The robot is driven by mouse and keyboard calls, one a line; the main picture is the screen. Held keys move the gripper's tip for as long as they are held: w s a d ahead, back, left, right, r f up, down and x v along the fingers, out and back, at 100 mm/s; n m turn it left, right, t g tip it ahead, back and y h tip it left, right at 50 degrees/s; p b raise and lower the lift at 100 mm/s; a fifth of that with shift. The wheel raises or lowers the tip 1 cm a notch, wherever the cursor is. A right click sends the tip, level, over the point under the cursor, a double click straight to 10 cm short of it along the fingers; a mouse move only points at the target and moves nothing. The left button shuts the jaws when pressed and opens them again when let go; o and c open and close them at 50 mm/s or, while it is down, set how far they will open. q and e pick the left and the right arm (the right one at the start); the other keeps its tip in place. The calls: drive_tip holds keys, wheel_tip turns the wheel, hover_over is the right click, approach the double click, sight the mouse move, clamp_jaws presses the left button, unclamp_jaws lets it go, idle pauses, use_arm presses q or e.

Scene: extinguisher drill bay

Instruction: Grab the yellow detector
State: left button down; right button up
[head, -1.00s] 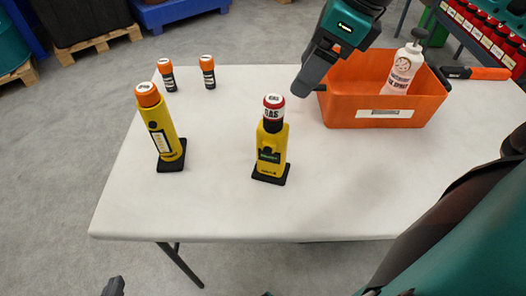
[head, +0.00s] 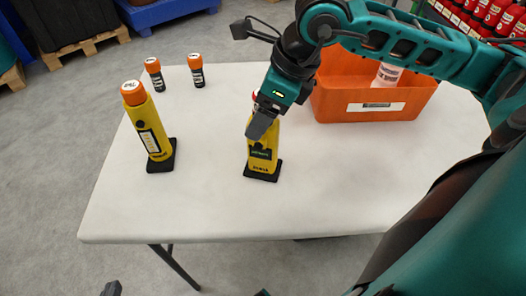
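The yellow detector (head: 263,160) stands upright on a small black base (head: 262,173) near the middle of the white table (head: 330,205). The gripper's dark finger points down and overlaps the upper part of the detector. I see the fingers side-on as one shape, so I cannot tell their gap or whether they touch the detector.
A yellow torch-like item (head: 150,125) with an orange cap stands on a black base to the left. Two small orange-capped black cylinders (head: 154,74) (head: 196,71) stand behind it. An orange bin (head: 365,105) holding a white bottle (head: 387,76) is at back right. The table's front is clear.

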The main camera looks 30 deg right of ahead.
drive_tip(key=shift+c, duration=0.2)
clamp_jaws()
idle(0.5)
drive_tip(key=shift+r, duration=0.1)
